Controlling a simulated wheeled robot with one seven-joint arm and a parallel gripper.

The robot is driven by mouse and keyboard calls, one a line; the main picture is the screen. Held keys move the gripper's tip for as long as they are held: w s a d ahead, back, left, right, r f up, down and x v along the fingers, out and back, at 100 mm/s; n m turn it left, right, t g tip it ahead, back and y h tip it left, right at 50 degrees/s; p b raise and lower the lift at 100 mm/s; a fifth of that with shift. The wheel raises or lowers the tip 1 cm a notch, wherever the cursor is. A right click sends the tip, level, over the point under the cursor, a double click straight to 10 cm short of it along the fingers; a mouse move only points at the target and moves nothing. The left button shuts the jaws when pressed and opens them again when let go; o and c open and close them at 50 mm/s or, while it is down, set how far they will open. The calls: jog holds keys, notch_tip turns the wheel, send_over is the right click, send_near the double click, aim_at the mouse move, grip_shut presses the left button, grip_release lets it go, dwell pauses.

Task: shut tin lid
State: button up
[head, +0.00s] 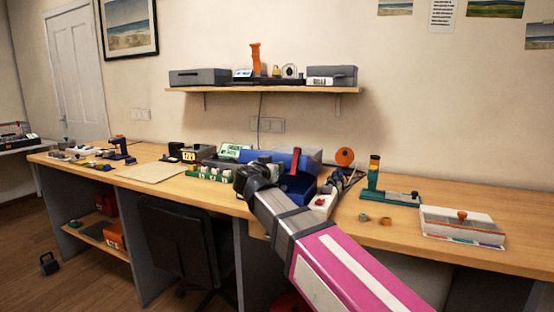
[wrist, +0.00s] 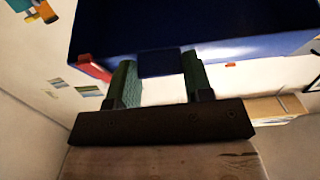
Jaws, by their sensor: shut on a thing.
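The blue tin (head: 298,187) stands on the workbench near the middle, partly hidden behind my arm. In the wrist view a broad dark blue panel of the tin (wrist: 200,35) fills the space beyond the fingers. A small dark blue tab (wrist: 160,64) sticks out from it between the fingers of my gripper (wrist: 158,80). My gripper is shut on this tab. In the head view my gripper (head: 256,172) is at the left side of the tin, mostly hidden by the wrist. The lid's exact angle is hard to tell.
A green terminal strip (head: 208,173) lies left of my gripper. A red upright piece (head: 295,160) and a white box (head: 323,203) are close to the tin. A green stand (head: 373,178) is farther right.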

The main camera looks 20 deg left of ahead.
jog(key=shift+s+f+t, duration=0.3)
jog(key=shift+f+t, duration=0.05)
jog(key=shift+f, duration=1.3)
jog(key=shift+s+f+t, duration=0.3)
jog(key=shift+f+t, duration=0.1)
jog(key=shift+f, duration=1.3)
jog(key=shift+s+f+t, duration=0.3)
jog(key=shift+f+t, duration=0.05)
jog(key=shift+f, duration=1.3)
jog(key=o, duration=1.3)
jog(key=shift+s, duration=0.5)
jog(key=s, duration=0.3)
jog(key=s+f, duration=0.1)
jog(key=s, duration=0.2)
jog(key=s+a, duration=0.1)
jog(key=s, duration=0.2)
jog(key=shift+s+f, duration=0.25)
jog(key=shift+s, duration=0.1)
